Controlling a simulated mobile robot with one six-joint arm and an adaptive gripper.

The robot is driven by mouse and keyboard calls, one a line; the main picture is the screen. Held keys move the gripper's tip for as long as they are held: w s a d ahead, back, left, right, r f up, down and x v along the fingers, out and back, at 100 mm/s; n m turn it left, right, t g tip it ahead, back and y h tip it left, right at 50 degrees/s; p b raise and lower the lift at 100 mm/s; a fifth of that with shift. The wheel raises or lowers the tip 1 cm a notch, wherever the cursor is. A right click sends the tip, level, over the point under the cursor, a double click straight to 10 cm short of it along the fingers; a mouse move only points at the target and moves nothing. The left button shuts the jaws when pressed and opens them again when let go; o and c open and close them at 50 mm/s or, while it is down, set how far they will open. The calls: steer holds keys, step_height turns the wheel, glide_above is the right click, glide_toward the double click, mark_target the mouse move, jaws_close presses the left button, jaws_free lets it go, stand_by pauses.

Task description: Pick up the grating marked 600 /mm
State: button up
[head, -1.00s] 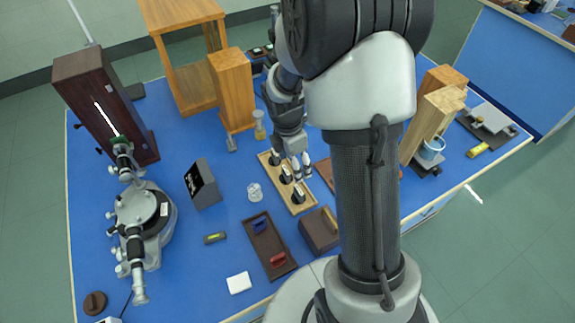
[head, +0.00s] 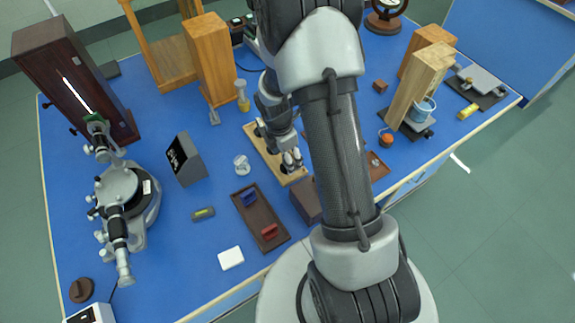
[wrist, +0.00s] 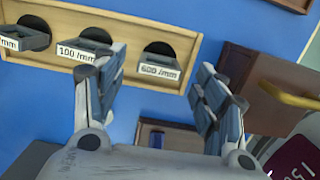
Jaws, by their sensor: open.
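The grating marked 600 /mm (wrist: 160,71) sits in the right-hand round recess of a wooden rack (wrist: 188,49) in the wrist view. A grating marked 100 /mm (wrist: 77,52) sits in the slot to its left, and another at the left edge has its label cut off. My gripper (wrist: 158,78) is open and empty. Its fingers are spread to either side of the 600 /mm label in the picture; I cannot tell how far above it they are. In the head view my gripper (head: 291,160) is over the near end of the rack (head: 263,155) and hides the gratings.
A brown box with a brass handle (wrist: 288,97) stands right beside the rack. A dark tray (head: 277,242) holds a blue and a red piece. A glass beaker (head: 241,165) and a black-faced block (head: 187,160) stand to the left.

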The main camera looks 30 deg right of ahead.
steer(key=f, duration=0.2)
steer(key=f+b, duration=0.1)
steer(key=shift+d+f, duration=0.2)
steer(key=shift+f, duration=0.2)
steer(key=shift+r, duration=0.1)
steer(key=shift+c, duration=0.5)
steer(key=c, duration=1.1)
